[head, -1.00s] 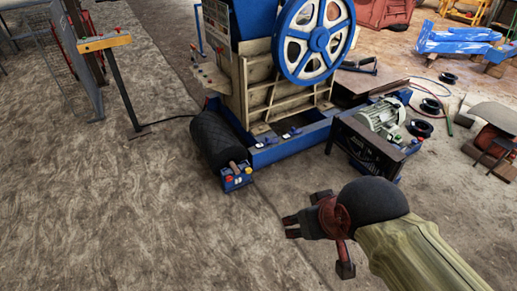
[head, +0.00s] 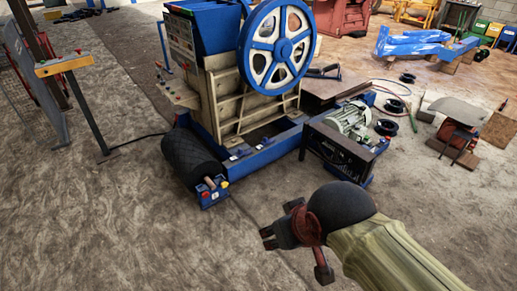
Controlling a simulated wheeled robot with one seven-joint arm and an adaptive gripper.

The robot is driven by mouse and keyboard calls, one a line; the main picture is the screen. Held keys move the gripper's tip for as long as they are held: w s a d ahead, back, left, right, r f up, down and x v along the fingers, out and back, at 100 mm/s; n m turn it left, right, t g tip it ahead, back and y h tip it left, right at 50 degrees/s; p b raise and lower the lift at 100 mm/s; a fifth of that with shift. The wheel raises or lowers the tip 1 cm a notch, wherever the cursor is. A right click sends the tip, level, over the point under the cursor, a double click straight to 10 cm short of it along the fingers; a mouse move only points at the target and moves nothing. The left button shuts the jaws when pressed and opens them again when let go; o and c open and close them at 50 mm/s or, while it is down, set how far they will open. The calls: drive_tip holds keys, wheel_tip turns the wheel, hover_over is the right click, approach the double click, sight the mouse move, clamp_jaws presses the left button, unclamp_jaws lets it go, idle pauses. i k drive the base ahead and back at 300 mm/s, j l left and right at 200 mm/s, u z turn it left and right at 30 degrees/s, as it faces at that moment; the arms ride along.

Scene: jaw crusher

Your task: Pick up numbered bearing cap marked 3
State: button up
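I cannot make out a numbered bearing cap marked 3 in the head view. The jaw crusher (head: 232,98) stands at the upper middle, with a large blue and white flywheel (head: 278,45) on its right side. Small parts (head: 236,153) lie on its blue base frame, too small to read any number. My gripper (head: 266,238) is low in the middle of the picture, over bare floor in front of the crusher and apart from it. It looks empty. Its fingertips are too small to tell whether they are open or shut.
A black roller (head: 190,158) sits at the crusher's front left. A green-grey motor (head: 350,118) is behind a dark guard (head: 340,150). A yellow-topped post (head: 62,64) stands at left. Blue wrapped material (head: 415,42) lies at back right. The floor in front is clear.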

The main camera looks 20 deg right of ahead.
sight(266, 140)
drive_tip(key=i+l+u, duration=0.1)
drive_tip(key=i+l, duration=0.25)
drive_tip(key=i+l+u, duration=0.15)
drive_tip(key=i+l, duration=0.25)
drive_tip(key=i+l+u, duration=0.1)
drive_tip(key=i+l, duration=0.35)
drive_tip(key=i+l+u, duration=0.15)
drive_tip(key=i+l, duration=0.2)
drive_tip(key=l, duration=0.15)
drive_tip(key=i+l+u, duration=0.1)
drive_tip(key=i+l, duration=0.25)
drive_tip(key=l, duration=0.15)
drive_tip(key=i+l+u, duration=0.1)
drive_tip(key=i+l, duration=0.2)
drive_tip(key=l, duration=0.25)
drive_tip(key=i+l+u, duration=0.15)
drive_tip(key=i+l, duration=0.15)
drive_tip(key=l, duration=0.25)
drive_tip(key=i+l+u, duration=0.1)
drive_tip(key=i+l, duration=0.15)
drive_tip(key=l, duration=0.35)
